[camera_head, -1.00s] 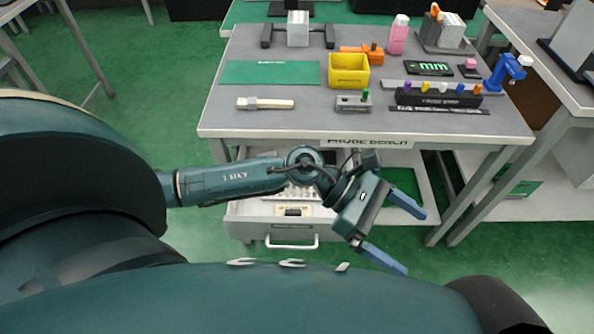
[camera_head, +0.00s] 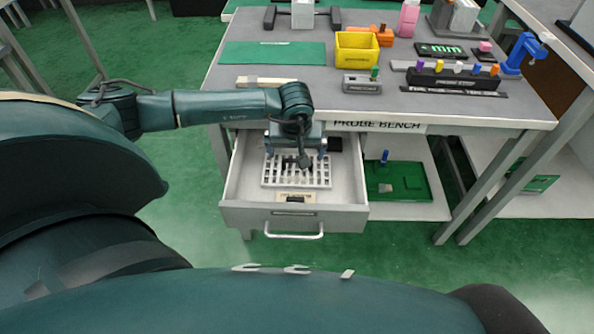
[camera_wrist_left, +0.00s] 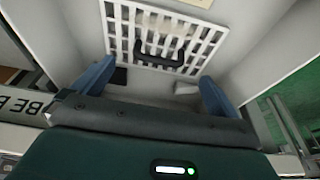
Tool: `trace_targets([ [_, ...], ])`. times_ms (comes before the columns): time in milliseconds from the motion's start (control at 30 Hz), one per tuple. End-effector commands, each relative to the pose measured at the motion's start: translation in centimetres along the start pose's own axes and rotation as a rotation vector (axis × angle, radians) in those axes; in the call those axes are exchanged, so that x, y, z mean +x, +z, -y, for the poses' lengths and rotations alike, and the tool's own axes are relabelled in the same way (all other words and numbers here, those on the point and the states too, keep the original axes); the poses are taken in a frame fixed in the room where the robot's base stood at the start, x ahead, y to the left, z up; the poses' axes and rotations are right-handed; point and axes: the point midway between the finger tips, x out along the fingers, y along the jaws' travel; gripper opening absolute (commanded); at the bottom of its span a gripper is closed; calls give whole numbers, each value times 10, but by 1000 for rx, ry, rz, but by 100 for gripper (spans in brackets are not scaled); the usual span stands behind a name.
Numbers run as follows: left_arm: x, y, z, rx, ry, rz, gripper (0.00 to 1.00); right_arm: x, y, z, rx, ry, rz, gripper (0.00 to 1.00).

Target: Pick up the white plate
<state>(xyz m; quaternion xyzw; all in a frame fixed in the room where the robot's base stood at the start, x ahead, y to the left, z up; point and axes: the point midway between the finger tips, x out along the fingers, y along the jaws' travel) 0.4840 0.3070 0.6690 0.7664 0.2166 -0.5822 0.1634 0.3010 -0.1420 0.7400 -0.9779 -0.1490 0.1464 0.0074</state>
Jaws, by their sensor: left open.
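The white plate (camera_head: 296,182) is a slotted grid lying in the open drawer (camera_head: 340,212). In the left wrist view the plate (camera_wrist_left: 126,42) has a dark handle (camera_wrist_left: 160,52) across its middle. My left gripper (camera_head: 296,151) points down over the back part of the drawer, its two blue fingers spread. In the left wrist view the gripper (camera_wrist_left: 157,74) is open and empty, with the plate and handle beyond the fingertips, apart from them. The arm hides part of the plate's far side in the head view. My right gripper is not in view.
The drawer walls stand close around the gripper. The bench top (camera_head: 230,78) overhangs behind it, holding a yellow bin (camera_head: 356,54) and a white-handled tool (camera_head: 264,83). A green board (camera_head: 398,181) sits on the shelf right of the drawer.

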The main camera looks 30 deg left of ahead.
Motion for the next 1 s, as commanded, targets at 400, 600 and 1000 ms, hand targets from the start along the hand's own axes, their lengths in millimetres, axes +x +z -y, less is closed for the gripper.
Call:
trace_targets([
  [400, 50, 6, -1, -2, 0, 3, 99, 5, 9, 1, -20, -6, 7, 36],
  [600, 56, 5, -2, 0, 3, 1, 99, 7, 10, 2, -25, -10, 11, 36],
  [1000, 56, 5, -1, -1, 2, 1, 77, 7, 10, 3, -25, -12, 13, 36],
])
